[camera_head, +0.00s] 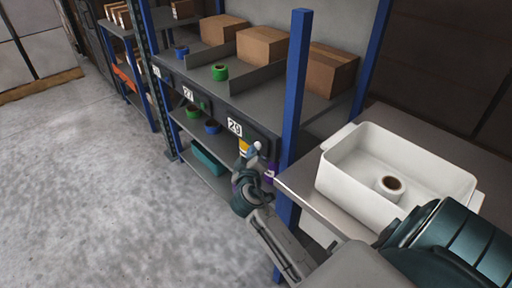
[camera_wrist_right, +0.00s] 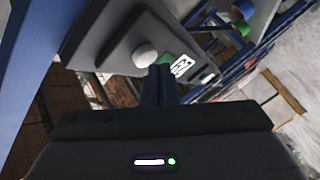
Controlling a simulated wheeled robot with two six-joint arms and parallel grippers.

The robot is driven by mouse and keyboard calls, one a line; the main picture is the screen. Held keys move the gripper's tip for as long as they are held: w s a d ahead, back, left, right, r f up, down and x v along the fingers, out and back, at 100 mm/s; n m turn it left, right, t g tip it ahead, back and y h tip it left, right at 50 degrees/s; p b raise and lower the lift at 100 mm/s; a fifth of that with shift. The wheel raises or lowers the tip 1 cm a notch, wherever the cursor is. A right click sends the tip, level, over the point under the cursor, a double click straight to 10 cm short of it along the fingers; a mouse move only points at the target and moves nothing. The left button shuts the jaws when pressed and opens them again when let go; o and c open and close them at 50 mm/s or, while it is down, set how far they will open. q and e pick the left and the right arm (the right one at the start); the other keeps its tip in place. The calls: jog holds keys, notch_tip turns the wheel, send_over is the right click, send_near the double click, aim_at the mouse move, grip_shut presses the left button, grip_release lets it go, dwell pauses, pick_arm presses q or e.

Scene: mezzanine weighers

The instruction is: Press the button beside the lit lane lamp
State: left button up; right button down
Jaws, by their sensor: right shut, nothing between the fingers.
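A shelf rack lane carries a white label reading 29 (camera_head: 235,127) on its dark front panel. A round white button (camera_wrist_right: 145,53) is on this panel, and it also shows in the head view (camera_head: 257,145). A green lamp (camera_wrist_right: 166,59) lies between the button and the label, partly hidden by my fingers; it looks lit. My right gripper (camera_wrist_right: 160,72) is shut and empty, its tips close in front of the panel by the button and lamp. I cannot tell if they touch. It shows in the head view (camera_head: 250,153). My left gripper is out of view.
A blue upright post (camera_head: 295,95) stands just right of my right gripper. A white tote (camera_head: 345,187) with a tape roll (camera_head: 391,185) sits on a bench at right. Cardboard boxes (camera_head: 262,46) and tape rolls stand on the shelves. The floor (camera_head: 80,180) at left is clear.

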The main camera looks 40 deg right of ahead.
jog(key=a+b, duration=0.1)
jog(key=a, duration=0.5)
jog(key=shift+s, duration=0.25)
dwell(0.4)
